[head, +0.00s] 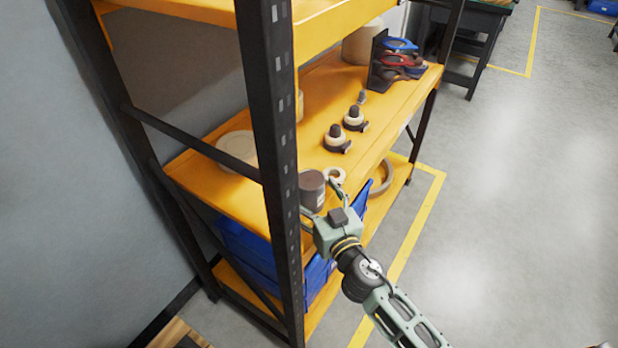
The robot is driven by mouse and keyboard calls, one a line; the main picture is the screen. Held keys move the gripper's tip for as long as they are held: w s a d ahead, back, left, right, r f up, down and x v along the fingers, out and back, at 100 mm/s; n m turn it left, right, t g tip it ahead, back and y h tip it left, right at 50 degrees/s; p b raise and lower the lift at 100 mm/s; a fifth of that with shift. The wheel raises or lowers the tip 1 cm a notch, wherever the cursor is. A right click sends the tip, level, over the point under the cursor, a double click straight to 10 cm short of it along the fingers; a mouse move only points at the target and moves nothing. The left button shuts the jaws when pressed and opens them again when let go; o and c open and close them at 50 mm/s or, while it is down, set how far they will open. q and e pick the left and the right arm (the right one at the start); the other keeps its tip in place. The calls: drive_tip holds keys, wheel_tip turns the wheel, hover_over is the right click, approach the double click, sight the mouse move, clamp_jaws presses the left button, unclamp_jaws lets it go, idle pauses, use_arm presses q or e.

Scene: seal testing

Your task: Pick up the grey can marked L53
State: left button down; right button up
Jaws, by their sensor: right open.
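A grey can (312,188) stands near the front edge of the middle orange shelf, just right of the black rack post. Any marking on it is too small to read, so I cannot confirm L53. My right gripper (320,199) is open close to the can, on the side toward the aisle. One finger shows to the right of the can and the other low on its left, near the post. I cannot tell whether either finger touches it. My left gripper is not in view.
The black rack post (275,150) stands close to the left of the can. A pale ring (334,174) lies just behind the can. Two dark-knobbed parts (337,139) stand farther back. Blue bins (245,252) sit below. The grey floor (510,200) at right is clear.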

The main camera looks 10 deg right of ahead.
drive_tip(key=shift+w+a+f, duration=0.1)
drive_tip(key=shift+w+a, duration=0.05)
drive_tip(key=shift+w, duration=0.2)
drive_tip(key=shift+a, duration=0.1)
drive_tip(key=shift+s+r, duration=0.35)
drive_tip(key=shift+w+f, duration=0.1)
drive_tip(key=shift+f, duration=0.05)
drive_tip(key=c, duration=1.5)
drive_tip(key=shift+r, duration=0.2)
